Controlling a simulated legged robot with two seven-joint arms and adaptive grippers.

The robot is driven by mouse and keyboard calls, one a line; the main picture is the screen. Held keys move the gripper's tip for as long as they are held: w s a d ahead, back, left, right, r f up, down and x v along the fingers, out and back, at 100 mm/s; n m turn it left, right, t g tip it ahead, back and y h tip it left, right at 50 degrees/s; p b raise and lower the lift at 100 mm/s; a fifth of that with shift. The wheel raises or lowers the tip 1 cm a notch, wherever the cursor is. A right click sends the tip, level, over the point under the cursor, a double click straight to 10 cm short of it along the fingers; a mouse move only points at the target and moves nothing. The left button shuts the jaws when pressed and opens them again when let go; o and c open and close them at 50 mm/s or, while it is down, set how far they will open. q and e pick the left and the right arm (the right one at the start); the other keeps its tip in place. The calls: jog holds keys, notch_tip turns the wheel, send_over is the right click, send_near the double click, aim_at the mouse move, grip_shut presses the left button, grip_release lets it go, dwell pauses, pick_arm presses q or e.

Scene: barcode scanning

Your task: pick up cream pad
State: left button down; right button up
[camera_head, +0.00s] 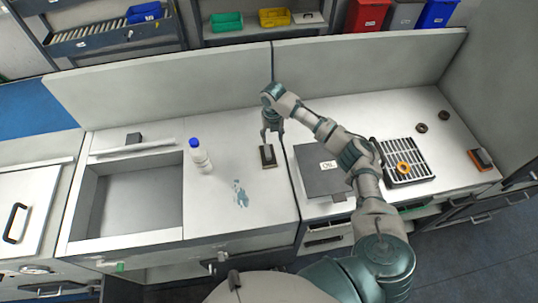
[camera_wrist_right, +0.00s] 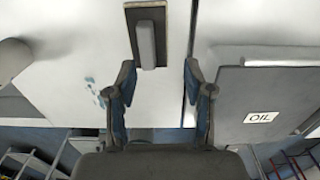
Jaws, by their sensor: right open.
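The cream pad (camera_head: 269,160) lies on the white counter beside the seam, dark on top with a thin pale edge. In the right wrist view the pad (camera_wrist_right: 158,55) shows a raised grey handle along its middle, and its far end reaches the top of the picture. My right gripper (camera_head: 271,137) is above the pad, pointing down at its far end in the head view. In the wrist view the open fingers (camera_wrist_right: 158,76) are spread wide, with the pad's near end just ahead between them. Nothing is between the fingertips. My left gripper is not in view.
A white bottle with a blue cap (camera_head: 200,158) and a blue smear (camera_head: 240,193) are left of the pad. A sink (camera_head: 130,203) lies farther left. A grey OIL-labelled panel (camera_head: 318,178) and a slatted tray (camera_head: 423,168) are on the right. A low wall (camera_head: 170,90) runs behind.

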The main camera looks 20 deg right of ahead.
aim_at(268, 150)
jog(key=shift+s+d+f, duration=0.1)
jog(key=shift+d+f, duration=0.05)
jog(key=shift+f, duration=0.8)
jog(key=a+f, duration=0.2)
jog(key=shift+s+a+f+p, duration=0.2)
jog(key=shift+a+p, duration=0.1)
jog(key=shift+a, duration=0.05)
notch_tip(268, 150, down, 3)
jog(key=shift+w+r, duration=0.1)
jog(key=shift+w, duration=0.05)
jog(key=shift+f, duration=0.5)
grip_shut()
